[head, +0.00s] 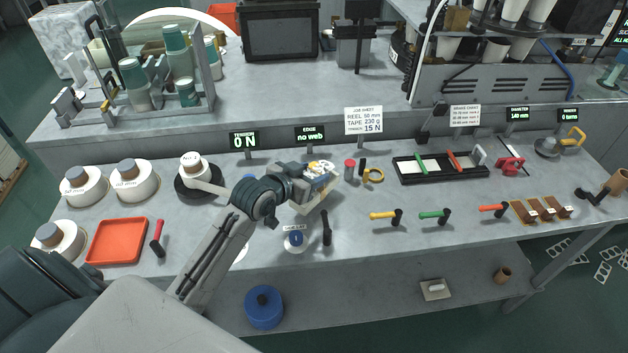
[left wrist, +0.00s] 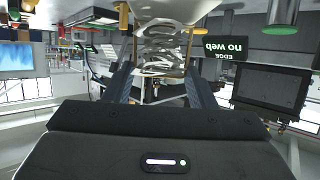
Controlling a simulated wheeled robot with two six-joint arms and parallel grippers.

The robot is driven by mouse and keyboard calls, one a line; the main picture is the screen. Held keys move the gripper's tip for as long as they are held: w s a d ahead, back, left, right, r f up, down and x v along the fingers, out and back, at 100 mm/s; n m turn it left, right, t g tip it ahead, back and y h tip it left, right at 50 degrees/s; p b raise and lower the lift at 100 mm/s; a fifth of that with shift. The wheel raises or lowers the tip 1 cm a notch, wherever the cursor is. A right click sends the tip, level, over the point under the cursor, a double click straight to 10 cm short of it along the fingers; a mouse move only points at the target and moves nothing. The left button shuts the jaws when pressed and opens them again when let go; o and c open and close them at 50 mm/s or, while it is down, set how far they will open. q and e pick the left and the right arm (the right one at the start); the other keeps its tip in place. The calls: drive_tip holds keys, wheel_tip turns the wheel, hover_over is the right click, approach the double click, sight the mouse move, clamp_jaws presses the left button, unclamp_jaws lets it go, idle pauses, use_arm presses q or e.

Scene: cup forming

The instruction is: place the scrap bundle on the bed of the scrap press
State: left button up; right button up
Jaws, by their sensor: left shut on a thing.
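My left gripper (head: 318,182) is above the middle of the bench, its arm coming in from the lower left. It is shut on a pale thing. In the left wrist view the fingers show on both sides of a stack of white strips with round openings (left wrist: 160,45), which looks like the scrap bundle. In the head view the gripper hides much of it, and a pale edge shows below the jaws. It is held clear of the bench. I cannot tell for sure which device is the scrap press. My right gripper is not in view.
White reels (head: 134,180) and a red-orange tray (head: 116,241) are at the left. A sign (head: 364,120) stands behind the gripper.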

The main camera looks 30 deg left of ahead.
use_arm(q)
drive_tip(key=f, duration=0.3)
drive_tip(key=shift+w, duration=0.25)
drive_tip(key=shift+s+f, duration=0.15)
drive_tip(key=shift+s, duration=0.15)
drive_tip(key=shift+f, duration=0.15)
drive_tip(key=o, duration=1.1)
